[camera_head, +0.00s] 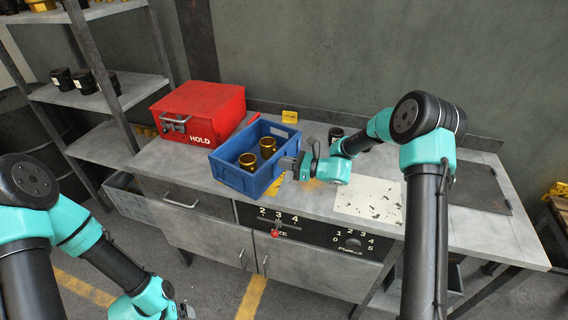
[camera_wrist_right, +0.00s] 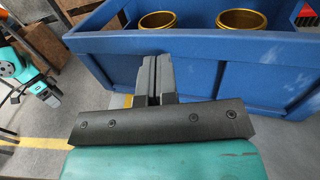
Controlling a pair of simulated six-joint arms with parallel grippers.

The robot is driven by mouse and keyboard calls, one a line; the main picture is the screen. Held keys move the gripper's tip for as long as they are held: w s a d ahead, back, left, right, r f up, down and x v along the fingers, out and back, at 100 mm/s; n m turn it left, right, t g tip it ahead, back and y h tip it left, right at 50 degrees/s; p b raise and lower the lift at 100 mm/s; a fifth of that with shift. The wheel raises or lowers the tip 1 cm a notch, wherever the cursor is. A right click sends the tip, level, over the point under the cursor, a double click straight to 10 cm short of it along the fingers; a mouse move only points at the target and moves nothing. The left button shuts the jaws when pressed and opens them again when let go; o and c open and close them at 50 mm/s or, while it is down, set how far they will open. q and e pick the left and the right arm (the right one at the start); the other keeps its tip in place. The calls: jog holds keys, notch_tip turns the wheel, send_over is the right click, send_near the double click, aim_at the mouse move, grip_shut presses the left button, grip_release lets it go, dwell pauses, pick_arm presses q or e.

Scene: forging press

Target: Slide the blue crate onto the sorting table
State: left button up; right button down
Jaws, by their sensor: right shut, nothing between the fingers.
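The blue crate (camera_head: 240,178) stands on the grey sorting table (camera_head: 330,195), with its near left corner by the front edge. Two gold cups (camera_head: 268,148) stand inside it. My right gripper (camera_head: 290,163) is shut and empty at the crate's right side. In the right wrist view the shut fingers (camera_wrist_right: 155,75) are up against or very near the wall of the blue crate (camera_wrist_right: 215,75); I cannot tell if they touch. My left gripper (camera_head: 184,310) is low at the bottom of the head view, away from the table, and its fingers are too small to judge.
A red HOLD box (camera_head: 198,112) sits behind and left of the crate. A yellow tag (camera_head: 290,117) stands behind it. A dark jar (camera_head: 335,134) and a pale speckled sheet (camera_head: 368,200) are to the right. Shelves (camera_head: 100,95) stand at left.

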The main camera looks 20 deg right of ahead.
jog(key=v, duration=1.4)
